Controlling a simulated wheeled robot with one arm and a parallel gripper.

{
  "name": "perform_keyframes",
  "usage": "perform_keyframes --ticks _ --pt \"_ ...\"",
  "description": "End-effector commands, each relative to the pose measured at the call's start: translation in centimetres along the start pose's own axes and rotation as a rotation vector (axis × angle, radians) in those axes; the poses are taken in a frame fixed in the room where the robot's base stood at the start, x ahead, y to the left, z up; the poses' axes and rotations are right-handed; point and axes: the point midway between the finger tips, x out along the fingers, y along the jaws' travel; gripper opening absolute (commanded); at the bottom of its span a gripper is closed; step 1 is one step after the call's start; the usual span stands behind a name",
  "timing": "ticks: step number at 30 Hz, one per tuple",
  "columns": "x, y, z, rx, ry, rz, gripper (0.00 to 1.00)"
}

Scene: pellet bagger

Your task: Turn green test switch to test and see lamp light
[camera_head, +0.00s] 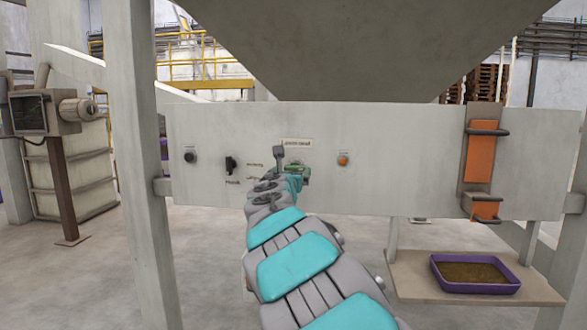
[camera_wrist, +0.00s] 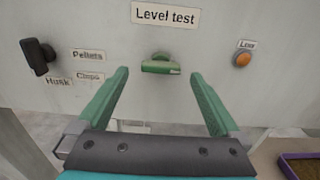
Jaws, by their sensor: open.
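The green test switch (camera_wrist: 161,67) sits on the pale panel under the "Level test" label (camera_wrist: 165,16). Its bar lies about level in the wrist view. My gripper (camera_wrist: 159,76) is open, with one green finger to each side of the switch and a gap on both sides. The fingers do not appear to touch it. In the head view my gripper (camera_head: 290,178) is in front of the panel and partly covers the switch area. An orange lamp (camera_wrist: 243,59) labelled "Low" is right of the switch; it shows no clear glow. It also shows in the head view (camera_head: 343,160).
A black selector knob (camera_wrist: 39,56) with Pellets, Husk and Chaps-like labels is left of the switch. A dark round button (camera_head: 190,156) is farther left. Orange-fronted hardware (camera_head: 481,151) projects at the panel's right. A purple tray (camera_head: 437,270) stands on a shelf below.

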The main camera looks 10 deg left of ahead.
Motion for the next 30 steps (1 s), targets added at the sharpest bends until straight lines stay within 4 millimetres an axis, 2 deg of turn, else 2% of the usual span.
perform_keyframes --ticks 3,10,24,26,30 --pt "1.5 -0.1 -0.1 0.004 0.003 -0.002 1.00" --pt "3.5 -0.1 0.0 0.003 0.002 0.000 1.00" --pt "4.2 -0.1 -0.1 0.002 0.001 -0.002 1.00" --pt "4.2 -0.1 -0.1 0.002 0.001 -0.002 0.95" --pt "4.2 -0.1 -0.1 0.002 0.001 -0.002 0.80"
